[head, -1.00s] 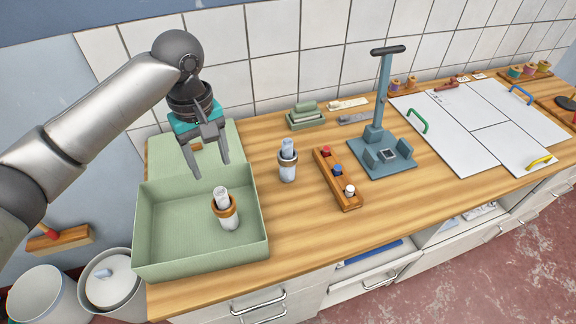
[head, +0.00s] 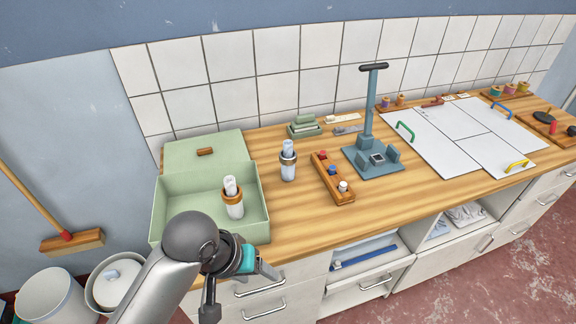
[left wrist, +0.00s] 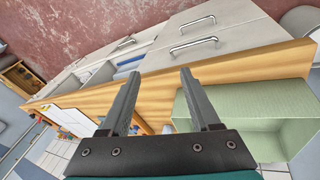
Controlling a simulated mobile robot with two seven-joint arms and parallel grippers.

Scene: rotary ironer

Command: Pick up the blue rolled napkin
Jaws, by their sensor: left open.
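The blue rolled napkin (head: 288,150) is a pale blue roll standing upright in a dark-banded ring on the wooden counter, right of the green box. A second, whiter roll (head: 231,188) with an orange-brown ring stands upright inside the open green box (head: 166,213). My left gripper (head: 244,294) is open and empty, low in front of the counter's front edge and drawers, apart from both rolls. Its open fingers also show in the left wrist view (left wrist: 158,74), where I cannot make out the blue napkin. My right gripper is not in view.
A wooden rack with coloured pegs (head: 335,185) and a grey-blue stand with a tall post (head: 372,160) are right of the napkin. A small green tray (head: 304,127) is behind it. The counter in front of the napkin is clear. Drawer handles (head: 258,289) are near my left gripper.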

